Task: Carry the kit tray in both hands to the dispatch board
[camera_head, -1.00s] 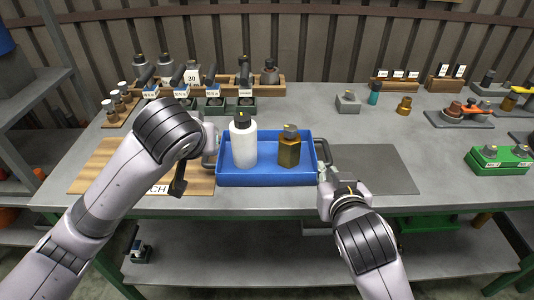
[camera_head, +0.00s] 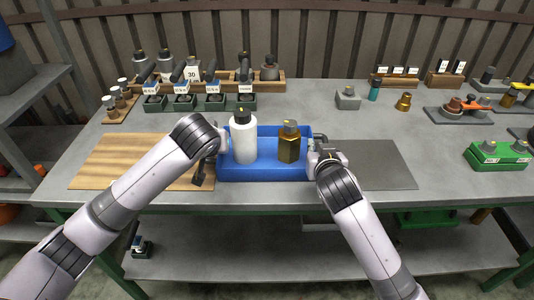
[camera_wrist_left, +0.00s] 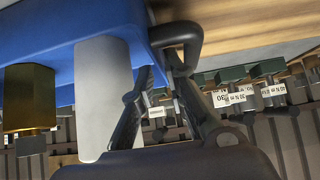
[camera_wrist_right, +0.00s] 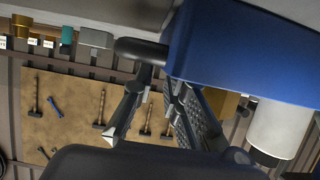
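The blue kit tray (camera_head: 265,173) is in the middle of the head view, carrying a white bottle (camera_head: 243,142) and an amber bottle (camera_head: 289,146), both upright. My left gripper (camera_head: 212,150) is at its left handle; fingers close together at the dark handle (camera_wrist_left: 180,33) show in the left wrist view. My right gripper (camera_head: 322,158) is likewise at the right handle (camera_wrist_right: 138,50). Both look shut on the handles, though the contact is partly hidden. The wooden dispatch board (camera_head: 110,160) lies left of the tray, partly under my left arm. I cannot tell whether the tray touches the table.
A dark grey mat (camera_head: 380,165) lies right of the tray. Several tools and labelled green holders (camera_head: 212,102) stand behind it at the left. A green box (camera_head: 500,156) is at the right. The grey tabletop (camera_head: 320,108) behind the tray is mostly clear.

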